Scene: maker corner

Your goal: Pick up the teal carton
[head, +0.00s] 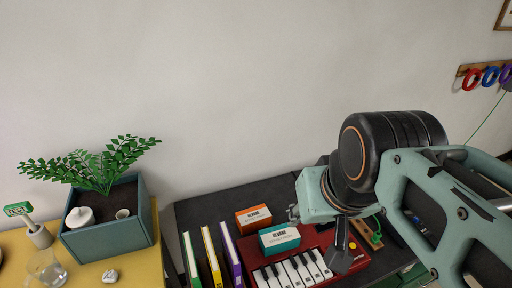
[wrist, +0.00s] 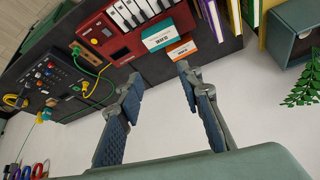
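The teal carton (head: 280,240) is a small box with a white top and dark lettering. It rests on or against the red toy keyboard (head: 326,262), in front of an orange carton (head: 253,219). In the wrist view the teal carton (wrist: 162,34) lies beyond the fingertips, with the orange carton (wrist: 181,50) beside it. My gripper (wrist: 158,78) is open and empty, its two fingers wide apart and clear of both cartons. In the head view my arm is at the right and the fingers are only partly visible.
Upright books (head: 212,256) stand left of the cartons on the dark table (head: 203,207). A blue-grey planter (head: 110,240) with a fern stands on a yellow surface further left. A plain wall is behind.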

